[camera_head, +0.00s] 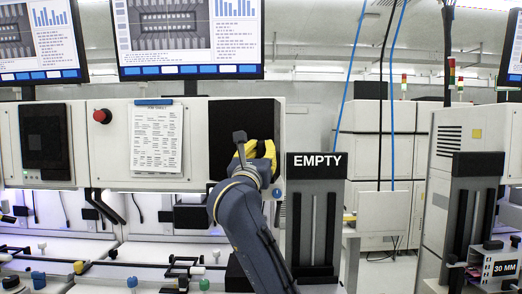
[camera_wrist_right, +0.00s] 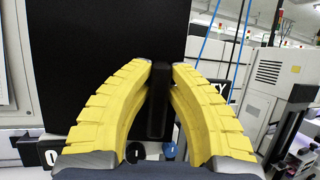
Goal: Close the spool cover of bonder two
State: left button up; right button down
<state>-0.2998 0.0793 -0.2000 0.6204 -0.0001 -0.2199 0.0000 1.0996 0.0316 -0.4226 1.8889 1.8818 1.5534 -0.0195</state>
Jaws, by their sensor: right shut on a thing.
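The spool cover (camera_head: 243,115) is a black square panel on the white machine front, near the middle of the head view. It fills the upper left of the wrist view (camera_wrist_right: 90,60). My right gripper (camera_head: 258,152) is at the lower right part of the cover and hides some of it. In the wrist view its yellow fingers (camera_wrist_right: 160,80) are shut on a dark upright handle (camera_wrist_right: 158,105) by the cover's right edge. How far the cover stands open cannot be told. My left gripper is not in view.
A black holder marked EMPTY (camera_head: 317,160) stands just right of the gripper. A red button (camera_head: 102,116) and a paper sheet (camera_head: 157,138) are on the machine front to the left. Monitors (camera_head: 190,35) hang above. Blue cables (camera_head: 392,90) run down at the right.

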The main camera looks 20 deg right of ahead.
jog(key=d, duration=0.1)
jog(key=w+d, duration=0.1)
jog(key=d, duration=0.1)
jog(key=w+d, duration=0.1)
jog(key=d, duration=0.1)
jog(key=shift+w, duration=0.2)
jog(key=c, duration=1.3)
grip_release()
jog(key=shift+s+a, duration=0.15)
jog(key=v, duration=1.1)
jog(key=shift+s+a+f, duration=0.15)
jog(key=shift+s+f, duration=0.1)
jog(key=shift+s, duration=0.05)
